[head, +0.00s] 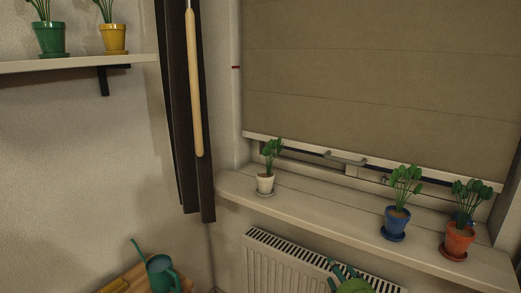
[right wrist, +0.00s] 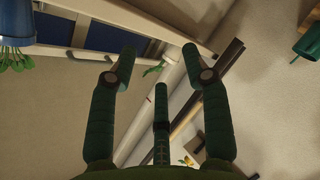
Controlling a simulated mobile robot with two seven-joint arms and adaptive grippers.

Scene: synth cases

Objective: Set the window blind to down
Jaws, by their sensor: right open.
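The window blind (head: 370,75) is a tan fabric panel covering nearly the whole window, its pale bottom bar (head: 290,148) a little above the sill. A narrow strip of window shows under the bar. A small grey handle (head: 345,158) sits at the middle of the bar. My right gripper (head: 342,270) shows as a green shape at the bottom edge, below and in front of the sill and apart from the handle. In the right wrist view, my right gripper (right wrist: 160,55) has its fingers spread, with nothing between them. My left gripper is not in view.
The windowsill (head: 310,205) holds a white pot (head: 265,183), a blue pot (head: 397,222) and an orange pot (head: 459,240). A radiator (head: 285,265) stands below. Dark curtain strips (head: 180,110) and a wooden rod (head: 195,85) hang left. A green watering can (head: 162,273) stands lower left.

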